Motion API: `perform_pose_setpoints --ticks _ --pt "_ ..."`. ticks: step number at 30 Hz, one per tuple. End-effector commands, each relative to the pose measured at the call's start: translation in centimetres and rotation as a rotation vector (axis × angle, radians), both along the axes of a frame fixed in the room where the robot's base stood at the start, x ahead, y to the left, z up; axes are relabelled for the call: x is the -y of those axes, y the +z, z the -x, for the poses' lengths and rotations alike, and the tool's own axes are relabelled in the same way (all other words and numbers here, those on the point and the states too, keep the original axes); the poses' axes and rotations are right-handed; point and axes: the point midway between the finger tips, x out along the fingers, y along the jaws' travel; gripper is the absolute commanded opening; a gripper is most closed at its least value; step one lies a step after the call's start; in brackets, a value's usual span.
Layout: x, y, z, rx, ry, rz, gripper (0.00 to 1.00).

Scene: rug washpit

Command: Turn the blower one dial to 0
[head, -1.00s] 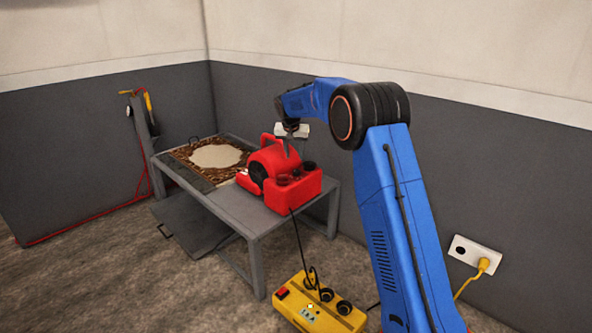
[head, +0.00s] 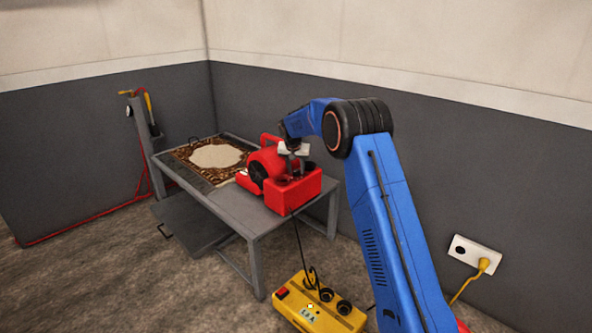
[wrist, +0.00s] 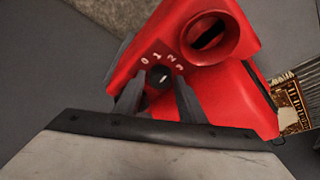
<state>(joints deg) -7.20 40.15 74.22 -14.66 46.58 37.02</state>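The red blower (head: 285,190) stands on the right end of the grey table in the head view. Its body (wrist: 232,92) fills much of the wrist view. A small black dial (wrist: 160,77) with a light pointer mark sits on it, with the numerals 0, 1, 2, 3 in an arc around it; the pointer leans toward the upper right, and I cannot tell the exact numeral. My gripper (wrist: 157,100) is open, its two dark fingers on either side of the dial. I cannot tell whether they touch it. In the head view my gripper (head: 293,165) is over the blower's top.
A round black-centred opening (wrist: 209,36) in a raised red collar lies beside the dial. A patterned rug (head: 185,152) lies on the table (head: 222,200). A yellow power box (head: 318,303) sits on the floor in front. A wall socket (head: 474,254) is at right.

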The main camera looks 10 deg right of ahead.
Motion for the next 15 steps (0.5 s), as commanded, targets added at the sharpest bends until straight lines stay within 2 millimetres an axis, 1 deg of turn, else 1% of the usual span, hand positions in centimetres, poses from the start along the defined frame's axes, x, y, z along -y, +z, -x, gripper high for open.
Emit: perform_pose_setpoints --ticks 1,2,3,5,6,15 --pt "0.00 0.01 0.00 0.000 0.000 0.000 0.36" --pt "0.00 0.01 0.01 0.000 0.000 0.000 0.34" --pt "0.00 0.01 0.01 0.000 0.000 0.000 0.24" --pt "-0.01 0.01 0.01 0.000 0.000 0.000 0.10" --pt "-0.01 0.00 0.02 0.000 0.000 0.000 0.07" --pt "0.04 -0.02 0.06 -0.001 0.028 -0.001 0.07"
